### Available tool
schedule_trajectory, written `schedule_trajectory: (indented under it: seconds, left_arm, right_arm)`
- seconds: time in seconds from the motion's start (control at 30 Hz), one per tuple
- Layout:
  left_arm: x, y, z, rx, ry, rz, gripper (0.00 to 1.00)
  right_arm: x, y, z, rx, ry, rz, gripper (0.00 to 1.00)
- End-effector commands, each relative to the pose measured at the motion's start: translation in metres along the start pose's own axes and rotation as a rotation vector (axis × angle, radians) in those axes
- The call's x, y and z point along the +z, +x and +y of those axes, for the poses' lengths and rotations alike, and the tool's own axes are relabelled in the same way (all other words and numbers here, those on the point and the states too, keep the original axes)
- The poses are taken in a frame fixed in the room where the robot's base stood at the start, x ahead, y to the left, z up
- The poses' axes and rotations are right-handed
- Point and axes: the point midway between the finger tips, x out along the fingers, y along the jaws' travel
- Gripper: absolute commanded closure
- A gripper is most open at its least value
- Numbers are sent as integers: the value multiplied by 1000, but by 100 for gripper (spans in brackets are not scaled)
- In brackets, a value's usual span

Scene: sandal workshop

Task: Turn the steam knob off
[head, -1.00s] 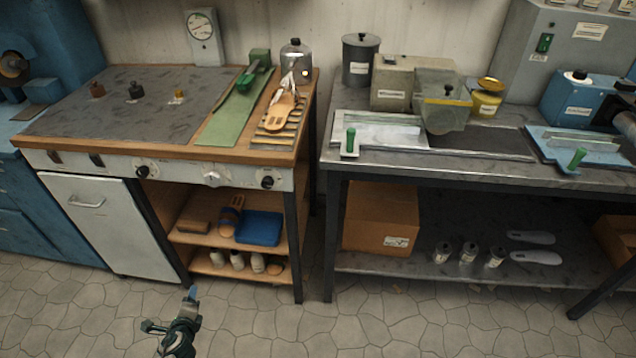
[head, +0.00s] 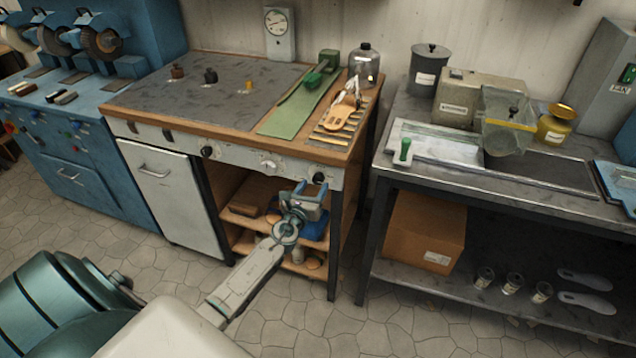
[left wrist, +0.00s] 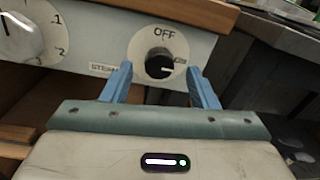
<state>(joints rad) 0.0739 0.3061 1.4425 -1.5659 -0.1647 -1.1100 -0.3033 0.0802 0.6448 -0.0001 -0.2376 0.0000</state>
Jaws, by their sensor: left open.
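The steam knob (left wrist: 159,64) is a black round knob on a white dial, on the front panel of the wooden-topped bench. In the left wrist view "OFF" is printed above it, a "STEAM" label sits at its left, and its pale pointer mark faces right, toward a small label. In the head view the knob (head: 319,178) is at the panel's right end. My left gripper (left wrist: 161,85) is open, its two blue fingers on either side of the knob in the picture; I cannot tell whether they touch it. My right gripper is not in view.
A numbered dial (left wrist: 28,32) is left of the steam knob. The bench top (head: 360,130) overhangs the panel, and an open shelf (head: 240,220) lies below. A grey metal table (head: 460,175) stands close at the right.

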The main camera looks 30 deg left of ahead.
Motion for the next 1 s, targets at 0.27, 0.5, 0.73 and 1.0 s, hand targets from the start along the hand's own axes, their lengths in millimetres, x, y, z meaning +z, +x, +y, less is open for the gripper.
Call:
schedule_trajectory:
  seconds: [0.27, 0.5, 0.73, 1.0]
  left_arm:
    - [-1, 29, 0, 0, -1, 1, 46]
    - [0, 32, 0, 0, -1, 1, 46]
    - [0, 32, 0, 0, -2, 1, 74]
    - [-1, 32, 0, 0, -7, 1, 91]
  right_arm:
    - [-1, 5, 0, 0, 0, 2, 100]
    - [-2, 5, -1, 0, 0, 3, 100]
    - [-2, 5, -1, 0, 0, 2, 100]
    - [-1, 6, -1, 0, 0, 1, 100]
